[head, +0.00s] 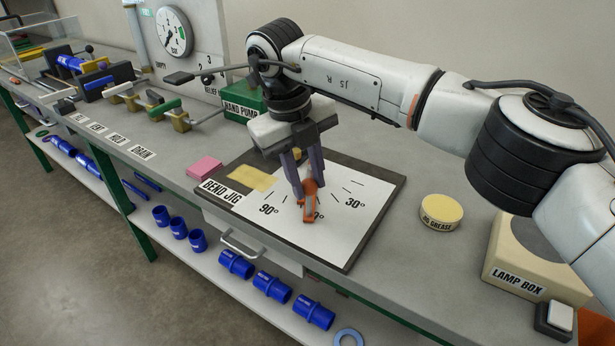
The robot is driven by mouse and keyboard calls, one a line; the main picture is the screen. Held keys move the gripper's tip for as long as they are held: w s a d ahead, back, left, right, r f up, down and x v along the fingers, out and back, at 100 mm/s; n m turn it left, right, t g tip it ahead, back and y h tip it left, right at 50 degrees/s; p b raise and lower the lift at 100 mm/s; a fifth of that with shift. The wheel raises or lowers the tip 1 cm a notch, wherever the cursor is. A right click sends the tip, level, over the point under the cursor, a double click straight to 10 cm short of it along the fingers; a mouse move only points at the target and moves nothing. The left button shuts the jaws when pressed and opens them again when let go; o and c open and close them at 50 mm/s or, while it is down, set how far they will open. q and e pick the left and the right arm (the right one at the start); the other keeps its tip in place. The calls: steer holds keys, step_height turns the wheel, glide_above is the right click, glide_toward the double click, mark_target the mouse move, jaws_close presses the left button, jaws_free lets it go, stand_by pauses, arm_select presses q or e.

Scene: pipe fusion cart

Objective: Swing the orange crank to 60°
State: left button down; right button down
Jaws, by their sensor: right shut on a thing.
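The orange crank (309,204) stands on the white dial sheet of the bend jig (368,237). Its lower end lies over the marking between 90° and 30°, covering part of that label, of which only "0°" shows. My right gripper (304,190) comes down from above with its fingers closed on the upper part of the crank. The fingers hide the crank's top and part of its pivot area. My left gripper is not in view.
A pink block (204,167) lies left of the jig and a yellow grease tin (441,212) right of it. The lamp box (514,275) stands at the right front. The green hand pump (243,104) is behind. Blue pipe pieces (272,287) lie on the lower shelf.

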steer(key=shift+d, duration=0.1)
steer(key=c, duration=1.4)
jaws_free()
steer(key=shift+c, duration=0.2)
step_height(320, 180, up, 10)
steer(key=a, duration=0.1)
steer(key=shift+s+a, duration=0.35)
steer(key=shift+s, duration=0.1)
steer(key=shift+s, duration=0.1)
